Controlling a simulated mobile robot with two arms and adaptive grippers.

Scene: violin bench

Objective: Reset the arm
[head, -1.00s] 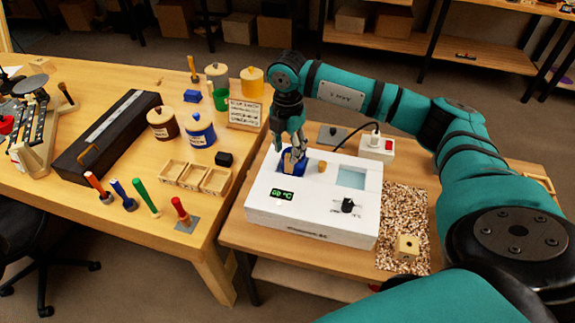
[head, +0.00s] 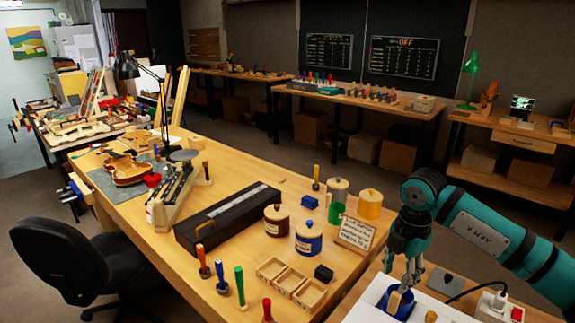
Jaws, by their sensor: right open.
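My right arm (head: 490,228) comes in from the right edge in the head view. A tan wooden piece shows at the pot between or just below the fingertips. I cannot tell whether the fingers touch it. My left gripper is not in view.
Left of the gripper, the workbench holds a sign (head: 355,233), lidded jars (head: 309,237), a compartment tray (head: 292,283), several upright tools and a long black case (head: 228,218). A white socket box (head: 499,307) with a cable stands to the right.

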